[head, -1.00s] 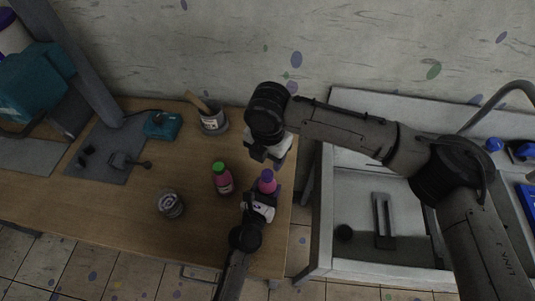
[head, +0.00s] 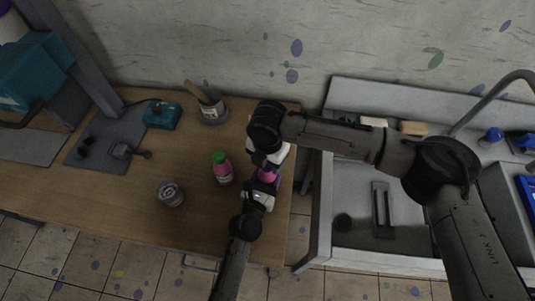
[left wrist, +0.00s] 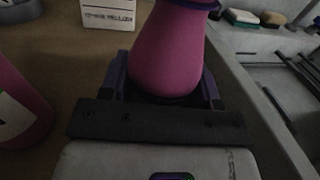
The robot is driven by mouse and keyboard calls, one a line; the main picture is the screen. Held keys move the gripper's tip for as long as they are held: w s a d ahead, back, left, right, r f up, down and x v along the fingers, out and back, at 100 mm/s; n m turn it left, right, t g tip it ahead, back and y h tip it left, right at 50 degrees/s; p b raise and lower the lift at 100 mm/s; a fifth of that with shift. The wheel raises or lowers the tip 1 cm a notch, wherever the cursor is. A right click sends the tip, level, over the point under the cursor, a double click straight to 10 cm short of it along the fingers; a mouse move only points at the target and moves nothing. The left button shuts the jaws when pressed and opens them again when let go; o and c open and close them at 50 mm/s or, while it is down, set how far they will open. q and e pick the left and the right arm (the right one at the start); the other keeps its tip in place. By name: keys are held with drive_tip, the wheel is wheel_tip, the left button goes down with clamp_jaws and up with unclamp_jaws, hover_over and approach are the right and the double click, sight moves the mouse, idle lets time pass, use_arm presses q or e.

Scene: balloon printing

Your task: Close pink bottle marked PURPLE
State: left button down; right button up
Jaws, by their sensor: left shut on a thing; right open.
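The pink bottle with purple at its top (head: 268,175) is upright near the right end of the wooden table. My left gripper (head: 264,183) is shut on its body. In the left wrist view the pink bottle (left wrist: 168,55) sits between the fingers of the left gripper (left wrist: 165,88), with a purple rim at the upper edge of the picture. My right gripper (head: 268,162) is open, directly above and close around the bottle's top. It hides most of the top, so I cannot tell whether it touches or how the cap sits.
A green-capped pink bottle (head: 222,168) stands just left. A glass jar (head: 170,194) is in front of it, and a cup with a wooden handle (head: 212,110) is behind. The sink (head: 375,240) is right of the table. A white box (left wrist: 108,15) stands behind the bottle.

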drive_tip(key=shift+f, duration=0.2)
drive_tip(key=shift+c, duration=0.2)
drive_tip(key=c, duration=0.9)
drive_tip(key=m, duration=1.8)
drive_tip(key=o, duration=1)
